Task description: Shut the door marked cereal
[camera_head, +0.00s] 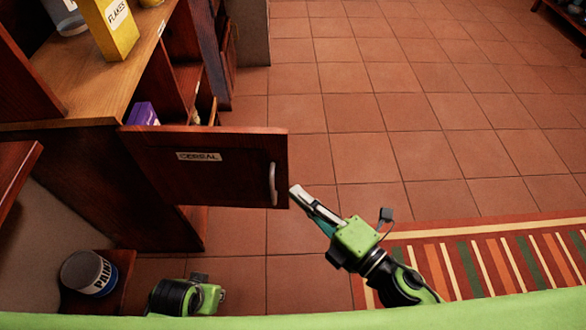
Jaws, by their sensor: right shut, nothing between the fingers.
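The dark wood door marked CEREAL (235,182) stands open, swung out from the cabinet (110,190) towards me. Its label (199,157) is near the middle top, and a pale vertical handle (272,184) is near its right edge. My right gripper (296,191) is shut and empty. Its fingertips are just right of the door's free edge, close to the handle; I cannot tell if they touch the door. My left arm (190,297) shows at the bottom left, below the door, and its fingers are not visible.
A yellow flakes box (110,30) stands on the wooden counter (75,85). A purple box (143,114) shows inside the cabinet behind the door. A paint can (90,273) sits on a low shelf at lower left. Open tiled floor (390,115) and a striped rug (480,260) lie right.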

